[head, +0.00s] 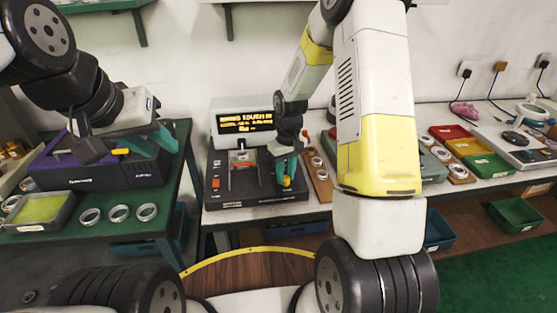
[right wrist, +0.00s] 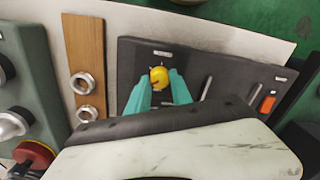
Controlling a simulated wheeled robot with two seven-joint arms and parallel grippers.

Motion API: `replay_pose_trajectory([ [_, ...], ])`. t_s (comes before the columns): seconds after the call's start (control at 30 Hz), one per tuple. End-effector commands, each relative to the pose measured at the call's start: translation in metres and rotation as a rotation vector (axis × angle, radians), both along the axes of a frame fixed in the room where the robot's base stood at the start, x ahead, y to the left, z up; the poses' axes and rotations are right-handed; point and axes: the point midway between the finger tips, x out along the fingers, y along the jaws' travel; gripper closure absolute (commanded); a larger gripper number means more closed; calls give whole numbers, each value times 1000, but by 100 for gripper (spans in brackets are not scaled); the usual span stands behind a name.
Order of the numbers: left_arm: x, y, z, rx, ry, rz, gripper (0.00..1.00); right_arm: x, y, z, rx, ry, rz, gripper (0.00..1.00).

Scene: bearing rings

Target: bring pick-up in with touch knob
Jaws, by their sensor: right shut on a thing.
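The dark grey test unit (head: 222,196) stands on the middle bench, with a lit display (head: 246,121) of yellow text behind it. The yellow touch knob (right wrist: 159,77) is at the unit's edge in the right wrist view. My right gripper (right wrist: 159,88) has its teal fingers on either side of the knob and is shut on it. In the head view my right gripper (head: 286,178) hides part of the unit. I cannot clearly make out the pick-up among the small parts there. My left gripper (head: 118,136) has its teal fingers wide apart, over a dark purple-labelled box (head: 100,178).
Several metal rings (head: 119,213) and a yellow-green tray (head: 42,208) lie on the left green bench. A wooden strip with rings (right wrist: 84,60) is beside the unit. Red (head: 449,132), yellow and green trays stand on the right bench.

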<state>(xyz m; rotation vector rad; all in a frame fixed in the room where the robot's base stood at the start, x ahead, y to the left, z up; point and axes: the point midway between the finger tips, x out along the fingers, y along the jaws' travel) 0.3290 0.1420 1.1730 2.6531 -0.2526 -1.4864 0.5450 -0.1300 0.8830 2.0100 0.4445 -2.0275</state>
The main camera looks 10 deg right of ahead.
Motion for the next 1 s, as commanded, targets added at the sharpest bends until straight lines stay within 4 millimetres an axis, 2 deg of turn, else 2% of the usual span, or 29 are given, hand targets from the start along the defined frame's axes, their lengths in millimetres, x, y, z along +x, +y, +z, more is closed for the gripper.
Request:
replay_pose_trajectory([
  [0.4,0,0,0,0,0,0,67,1,0,1,0,-3,-208,100],
  [1.0,0,0,0,0,0,0,67,1,0,1,1,-3,-244,100],
])
